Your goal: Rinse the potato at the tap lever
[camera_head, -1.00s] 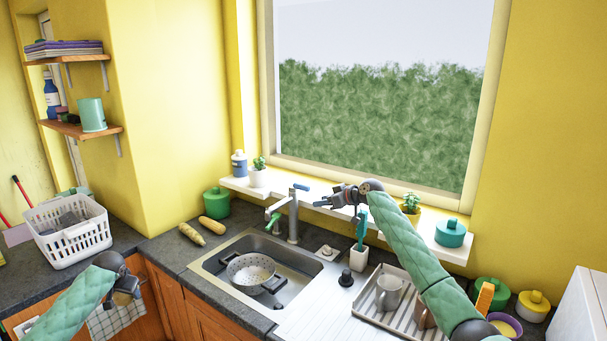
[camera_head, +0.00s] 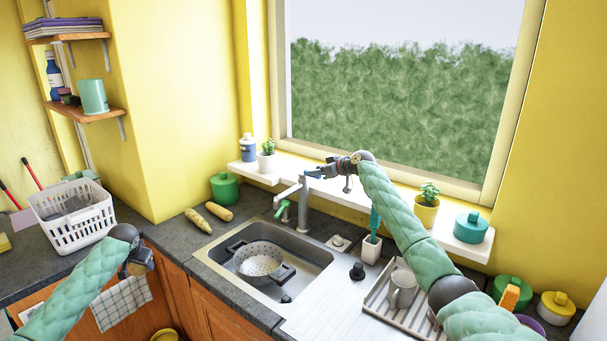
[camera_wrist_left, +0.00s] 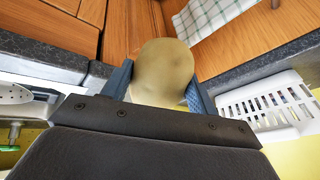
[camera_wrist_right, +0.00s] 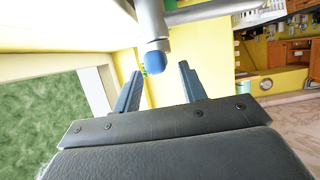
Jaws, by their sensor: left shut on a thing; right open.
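The potato (camera_wrist_left: 165,68) is a smooth, tan, rounded lump in the left wrist view. My left gripper (camera_head: 140,264) is shut on it, in front of the counter's edge and well left of the sink. The grey tap (camera_head: 303,210) stands behind the sink, its spout reaching left and forward. Its lever has a blue tip, seen in the right wrist view (camera_wrist_right: 154,62). My right gripper (camera_head: 314,174) is open at the lever, with the blue tip ahead of and between its two fingers. I cannot tell whether they touch. No water shows.
A colander (camera_head: 258,259) sits in the metal sink (camera_head: 213,258). A white basket (camera_head: 85,232) stands on the left counter. Two long yellowish vegetables (camera_head: 198,221) and a green pot (camera_head: 225,188) lie left of the tap. A drying rack with a mug (camera_head: 402,290) is at the right.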

